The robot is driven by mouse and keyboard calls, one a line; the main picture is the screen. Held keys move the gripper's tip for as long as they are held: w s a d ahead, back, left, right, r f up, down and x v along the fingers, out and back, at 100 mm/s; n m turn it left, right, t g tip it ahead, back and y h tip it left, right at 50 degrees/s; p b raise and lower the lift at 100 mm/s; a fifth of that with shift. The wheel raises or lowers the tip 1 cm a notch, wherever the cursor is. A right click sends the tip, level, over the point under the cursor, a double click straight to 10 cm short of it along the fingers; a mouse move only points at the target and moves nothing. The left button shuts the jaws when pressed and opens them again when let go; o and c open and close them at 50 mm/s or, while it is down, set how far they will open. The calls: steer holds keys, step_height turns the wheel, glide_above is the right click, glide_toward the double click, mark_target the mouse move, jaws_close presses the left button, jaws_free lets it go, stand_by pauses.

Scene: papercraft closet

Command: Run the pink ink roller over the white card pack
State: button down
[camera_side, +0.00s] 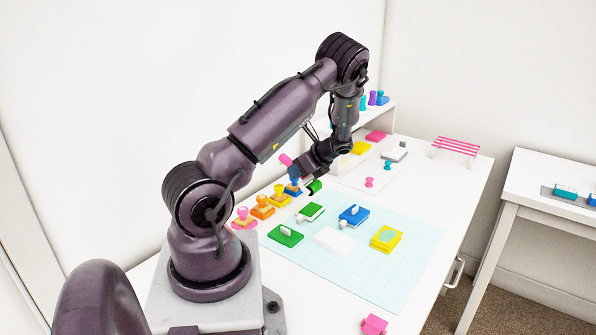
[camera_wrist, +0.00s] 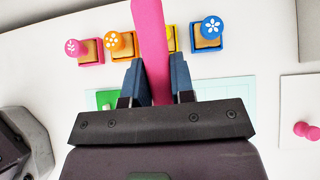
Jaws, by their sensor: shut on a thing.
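My gripper (camera_wrist: 153,78) is shut on the pink handle of the pink ink roller (camera_wrist: 152,35), which reaches up past the top edge in the wrist view. In the side view the handle's pink end (camera_side: 286,160) sticks out to the left of my gripper (camera_side: 300,172), above the row of stamps. The roller's head cannot be made out. The white card pack (camera_side: 334,241) lies flat on the pale teal mat (camera_side: 290,262), between a green and a yellow pack, apart from my gripper and nearer the camera. I cannot make it out in the wrist view.
Several stamps on ink pads, such as the orange one (camera_side: 262,207), line the mat's far left edge. A green pack (camera_side: 286,235), a blue pack (camera_side: 354,215) and a yellow pack (camera_side: 387,238) lie on the mat. A pink rack (camera_side: 456,146) stands at the back right.

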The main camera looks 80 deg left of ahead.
mark_target(316, 182)
steer(key=shift+m+t+y, duration=0.3)
steer(key=shift+m+t, duration=0.1)
steer(key=shift+m, duration=0.2)
steer(key=w+d, duration=0.2)
steer(key=w, duration=0.1)
steer(key=w+d, duration=0.1)
steer(key=shift+w+r, duration=0.2)
steer(key=w+d, duration=0.2)
steer(key=d, duration=1.2)
steer(key=shift+w+r, duration=0.2)
steer(key=shift+r, duration=0.05)
steer(key=shift+f, duration=2.45)
steer(key=shift+f, duration=0.85)
steer(key=shift+a, duration=0.15)
